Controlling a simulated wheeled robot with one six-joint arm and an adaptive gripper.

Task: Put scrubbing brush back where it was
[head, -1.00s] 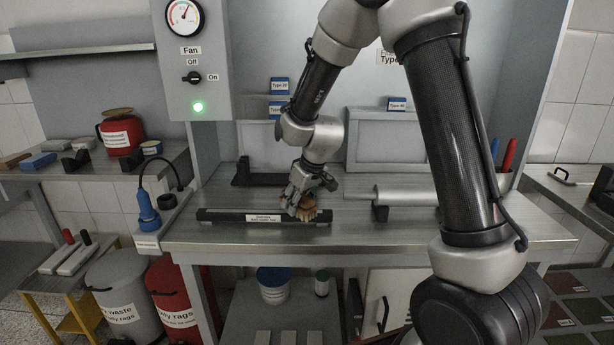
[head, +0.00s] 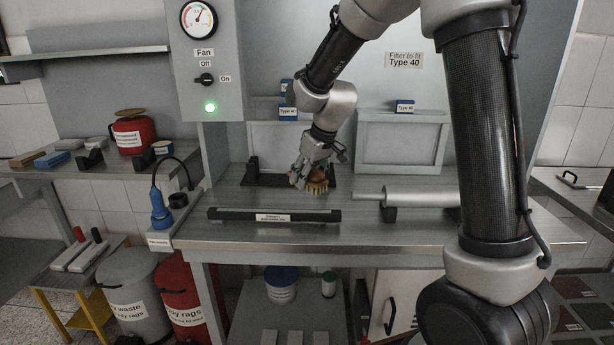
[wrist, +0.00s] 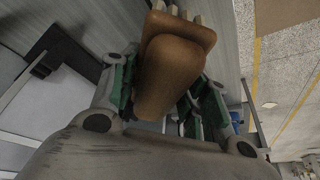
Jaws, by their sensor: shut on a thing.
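The scrubbing brush (head: 317,186) has a brown handle and pale bristles that point down. My gripper (head: 306,175) is shut on it over the steel bench, behind the black bar. In the wrist view the brush's rounded brown handle (wrist: 172,75) lies between the green-lined fingers of my gripper (wrist: 160,95). Its bristles show at the top edge of that view. I cannot tell whether the bristles touch the bench.
A labelled black bar (head: 275,216) lies along the bench's front edge. A black stand (head: 258,178) is behind the gripper, before a pale filter panel. A grey roller (head: 425,195) lies to the right. The steel bench (head: 350,220) is bare between them.

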